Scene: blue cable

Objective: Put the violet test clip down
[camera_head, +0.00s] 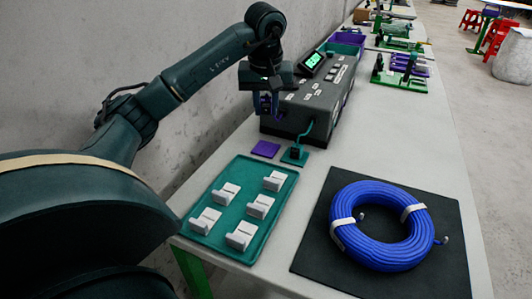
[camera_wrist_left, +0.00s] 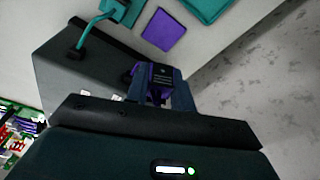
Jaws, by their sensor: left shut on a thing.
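My left gripper (camera_head: 265,112) is shut on the violet test clip (camera_head: 263,102) and holds it beside the near left end of the dark tester box (camera_head: 318,95). The clip also shows between the fingers in the left wrist view (camera_wrist_left: 155,88), mostly hidden by them. A flat violet pad (camera_head: 266,149) lies on the table in front of the box, apart from the clip; it also shows in the left wrist view (camera_wrist_left: 163,29). My right gripper is not in view.
A teal clip with a cable (camera_head: 295,154) stands on a teal pad right of the violet pad. A teal tray (camera_head: 205,236) of white clips is nearer. A blue cable coil (camera_head: 381,224) lies on a black mat (camera_head: 452,275). The wall is close on the left.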

